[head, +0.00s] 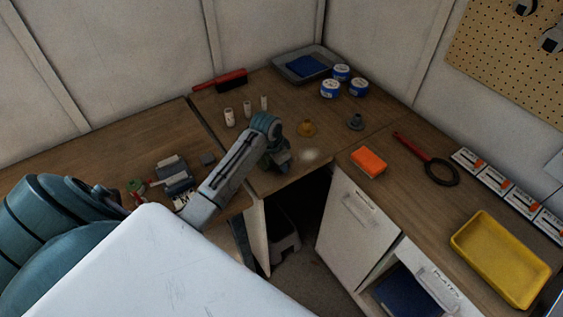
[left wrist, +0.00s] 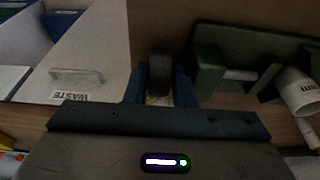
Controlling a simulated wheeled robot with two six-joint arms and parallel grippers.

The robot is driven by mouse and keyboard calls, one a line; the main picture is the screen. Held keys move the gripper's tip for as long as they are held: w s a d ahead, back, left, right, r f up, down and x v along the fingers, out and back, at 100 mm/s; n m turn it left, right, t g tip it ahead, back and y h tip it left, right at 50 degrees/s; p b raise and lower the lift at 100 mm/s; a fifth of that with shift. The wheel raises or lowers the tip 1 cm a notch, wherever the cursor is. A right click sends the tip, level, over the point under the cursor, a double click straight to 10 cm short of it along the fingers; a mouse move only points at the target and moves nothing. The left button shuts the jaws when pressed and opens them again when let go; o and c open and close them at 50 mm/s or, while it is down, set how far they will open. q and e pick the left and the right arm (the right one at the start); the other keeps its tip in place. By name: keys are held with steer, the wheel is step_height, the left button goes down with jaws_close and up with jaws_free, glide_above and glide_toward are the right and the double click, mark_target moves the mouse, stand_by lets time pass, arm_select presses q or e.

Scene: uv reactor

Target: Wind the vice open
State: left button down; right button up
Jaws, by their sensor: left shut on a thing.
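My left gripper (left wrist: 158,92) is shut on a dark upright piece that looks like the vice handle (left wrist: 160,72), with one blue finger on each side. How the handle joins the vice is too dark to tell. A dark green block with a slot, which looks like the vice (left wrist: 209,72), stands just right of the gripper in the left wrist view. In the head view my left gripper (head: 283,165) is over the front edge of the corner worktop. I cannot make out the vice there; my forearm covers that area. My right gripper is not in view.
A white cabinet door (head: 355,225) is below the worktop, beside a dark opening.

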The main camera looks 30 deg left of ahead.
arm_select(q)
steer(key=shift+s+a+f+t+h, duration=0.1)
steer(key=shift+s+t+h, duration=0.25)
steer(key=shift+t, duration=0.45)
steer(key=shift+f+t+h+b, duration=0.2)
steer(key=shift+t+h+b, duration=0.15)
steer(key=shift+t+b, duration=0.35)
steer(key=shift+s+a+f+t+h+b, duration=0.1)
steer(key=shift+t+h+b, duration=0.3)
steer(key=shift+t+b, duration=1.2)
steer(key=shift+t, duration=0.1)
